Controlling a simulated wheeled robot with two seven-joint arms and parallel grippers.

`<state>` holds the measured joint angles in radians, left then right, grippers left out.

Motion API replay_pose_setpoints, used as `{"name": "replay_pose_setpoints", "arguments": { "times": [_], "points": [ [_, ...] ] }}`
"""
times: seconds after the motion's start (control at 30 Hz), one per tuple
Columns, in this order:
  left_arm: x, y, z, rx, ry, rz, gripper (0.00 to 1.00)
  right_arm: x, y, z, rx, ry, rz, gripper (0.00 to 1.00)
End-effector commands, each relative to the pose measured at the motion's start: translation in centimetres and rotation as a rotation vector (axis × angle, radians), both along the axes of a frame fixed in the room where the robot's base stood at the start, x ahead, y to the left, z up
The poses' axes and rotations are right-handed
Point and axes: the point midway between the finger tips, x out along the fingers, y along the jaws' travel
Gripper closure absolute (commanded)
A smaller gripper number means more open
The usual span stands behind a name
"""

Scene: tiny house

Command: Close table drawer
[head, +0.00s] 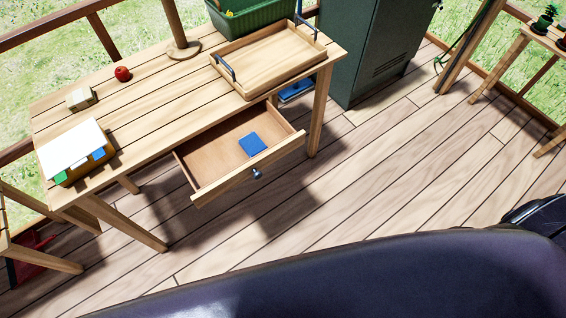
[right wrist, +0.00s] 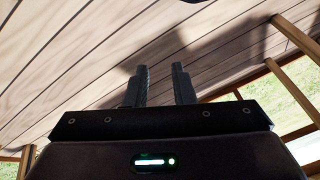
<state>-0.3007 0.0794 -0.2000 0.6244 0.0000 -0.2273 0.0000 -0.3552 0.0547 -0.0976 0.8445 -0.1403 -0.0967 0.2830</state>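The wooden table (head: 140,80) stands at the upper left of the head view. Its drawer (head: 205,180) is pulled well out of the front, and a small blue item (head: 253,144) lies inside it. A round metal knob (head: 257,174) sits on the middle of the drawer front. My right gripper (right wrist: 162,82) shows only in the right wrist view. Its two dark fingers are apart with nothing between them, over the wooden floor and away from the drawer. My left gripper is in neither view.
On the table are a wooden tray (head: 290,62), a green bin (head: 250,15), a red apple (head: 122,73) and a small box (head: 81,97). A green cabinet (head: 365,50) stands right of the table. The floor (head: 370,170) before the drawer is clear.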

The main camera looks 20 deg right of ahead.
Motion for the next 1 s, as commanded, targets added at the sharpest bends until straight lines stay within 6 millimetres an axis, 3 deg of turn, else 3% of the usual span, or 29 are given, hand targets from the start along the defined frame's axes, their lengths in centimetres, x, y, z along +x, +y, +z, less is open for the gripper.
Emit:
{"name": "replay_pose_setpoints", "arguments": {
  "times": [0.03,0.1,0.2,0.3,0.4,0.5,0.6,0.77,1.0],
  "points": [
    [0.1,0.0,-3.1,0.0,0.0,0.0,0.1,3.8,1.0,-0.5,0.103,-0.099,-0.118,0.84],
    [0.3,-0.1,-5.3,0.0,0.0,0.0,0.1,8.8,1.6,1.9,0.279,-0.234,-0.287,0.93],
    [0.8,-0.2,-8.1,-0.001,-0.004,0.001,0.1,14.5,1.1,6.9,0.548,-0.403,-0.48,1.0],
    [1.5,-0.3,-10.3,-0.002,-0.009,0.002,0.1,18.0,-0.2,12.6,0.804,-0.528,-0.596,1.0],
    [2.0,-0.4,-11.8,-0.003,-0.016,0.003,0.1,19.5,-1.4,17.6,1.01,-0.602,-0.643,1.0],
    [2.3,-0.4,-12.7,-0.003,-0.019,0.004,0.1,20.0,-2.1,21.2,1.149,-0.635,-0.654,1.0],
    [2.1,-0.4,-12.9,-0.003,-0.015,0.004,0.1,20.1,-2.3,23.1,1.218,-0.644,-0.654,1.0],
    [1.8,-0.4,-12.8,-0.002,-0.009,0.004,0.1,21.2,-2.0,23.9,1.24,-0.646,-0.653,1.0],
    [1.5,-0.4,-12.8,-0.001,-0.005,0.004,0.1,25.6,-0.4,23.8,1.239,-0.646,-0.653,1.0]
  ]
}}
